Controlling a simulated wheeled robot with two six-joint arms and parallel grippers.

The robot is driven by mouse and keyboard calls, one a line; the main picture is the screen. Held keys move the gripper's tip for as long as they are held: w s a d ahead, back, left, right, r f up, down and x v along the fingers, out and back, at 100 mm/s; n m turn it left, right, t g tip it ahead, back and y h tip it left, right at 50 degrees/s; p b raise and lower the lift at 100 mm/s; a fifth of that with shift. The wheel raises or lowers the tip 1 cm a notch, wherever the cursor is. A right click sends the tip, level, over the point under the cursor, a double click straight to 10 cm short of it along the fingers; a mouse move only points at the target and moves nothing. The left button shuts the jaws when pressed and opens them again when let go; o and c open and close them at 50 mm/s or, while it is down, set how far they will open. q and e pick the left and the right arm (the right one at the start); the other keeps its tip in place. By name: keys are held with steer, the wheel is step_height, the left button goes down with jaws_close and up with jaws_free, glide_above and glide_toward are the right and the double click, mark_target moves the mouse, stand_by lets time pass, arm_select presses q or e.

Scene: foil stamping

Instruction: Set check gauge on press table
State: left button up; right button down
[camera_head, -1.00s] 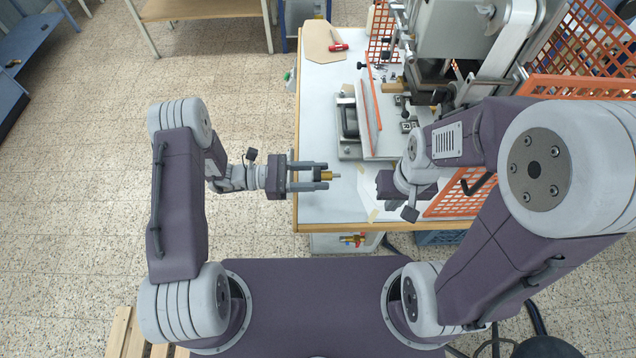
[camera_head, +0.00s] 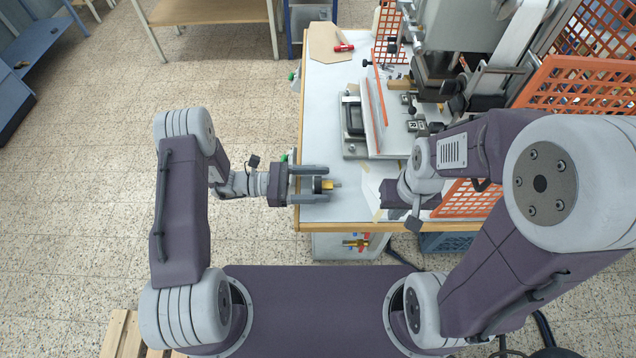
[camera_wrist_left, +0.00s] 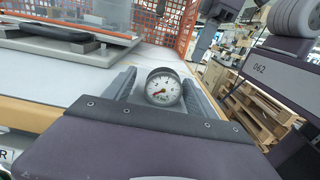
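The check gauge (camera_head: 328,185) has a round white dial, a dark rim and a brass fitting. It is over the front left part of the white press table (camera_head: 322,120) and looks to rest on it. My left gripper (camera_head: 320,185) is open around the gauge, with a gap on each side. In the left wrist view the gauge's dial (camera_wrist_left: 163,90) faces the camera between the spread fingers. My right gripper (camera_head: 390,194) is over the table to the right of the gauge; its fingers are too hidden to judge.
The press (camera_head: 450,45) stands at the back right. A plate fixture with a black handle (camera_head: 354,118) lies behind the gauge. Orange mesh guards (camera_head: 585,85) stand on the right. A red-headed hammer (camera_head: 343,47) lies at the far left of the table.

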arm_select(q)
steer(key=shift+w, duration=0.1)
arm_select(e)
steer(key=shift+w, duration=0.1)
arm_select(q)
steer(key=shift+a+r, duration=0.1)
steer(key=shift+r, duration=0.2)
arm_select(e)
steer(key=shift+r, duration=0.25)
step_height(320, 180, down, 2)
steer(key=shift+f+b, duration=0.1)
steer(key=shift+b, duration=0.75)
arm_select(q)
steer(key=a, duration=1.2)
steer(key=shift+d+f, duration=0.1)
